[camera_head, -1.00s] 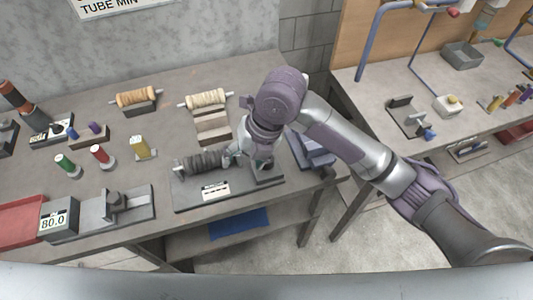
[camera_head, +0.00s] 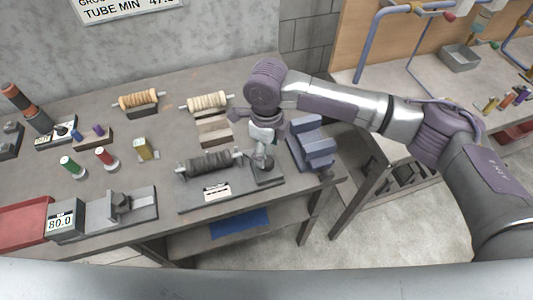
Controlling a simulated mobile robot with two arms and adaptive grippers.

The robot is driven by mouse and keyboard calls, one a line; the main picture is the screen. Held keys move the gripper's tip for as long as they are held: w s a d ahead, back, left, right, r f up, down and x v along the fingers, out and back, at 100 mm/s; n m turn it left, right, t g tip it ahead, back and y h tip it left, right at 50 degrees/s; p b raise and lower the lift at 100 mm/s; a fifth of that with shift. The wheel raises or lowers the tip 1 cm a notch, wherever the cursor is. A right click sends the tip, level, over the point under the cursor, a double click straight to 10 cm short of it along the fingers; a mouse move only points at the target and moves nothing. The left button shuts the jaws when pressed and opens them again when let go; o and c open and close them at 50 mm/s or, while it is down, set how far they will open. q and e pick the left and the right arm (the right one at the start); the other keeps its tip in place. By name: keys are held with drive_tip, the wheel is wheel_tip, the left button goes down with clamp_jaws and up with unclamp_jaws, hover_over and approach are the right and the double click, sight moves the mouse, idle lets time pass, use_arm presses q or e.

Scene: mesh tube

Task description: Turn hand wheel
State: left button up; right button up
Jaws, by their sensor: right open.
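A dark ribbed roller (camera_head: 208,163) lies on a flat grey stand (camera_head: 232,197) with a white label, near the front edge of the workbench. At the stand's right end is a grey block (camera_head: 268,177) with a rounded part on top; I cannot tell clearly whether this is the hand wheel. My right gripper (camera_head: 263,147) is open, pointing down just above and behind that block. I see nothing held in it, and cannot tell whether it touches the rounded part. My left gripper is not in view.
A blue-grey stepped block (camera_head: 315,147) stands close to the right of my gripper. Wooden blocks (camera_head: 213,130) and a pale roller (camera_head: 208,102) sit behind. A scale-like device reading 80.0 (camera_head: 64,221) stands front left. A gap separates the bench from the right-hand table.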

sight(267, 160)
drive_tip(key=shift+f+p, duration=0.35)
drive_tip(key=shift+f, duration=1.8)
drive_tip(key=shift+c, duration=0.3)
drive_tip(key=c, duration=1.1)
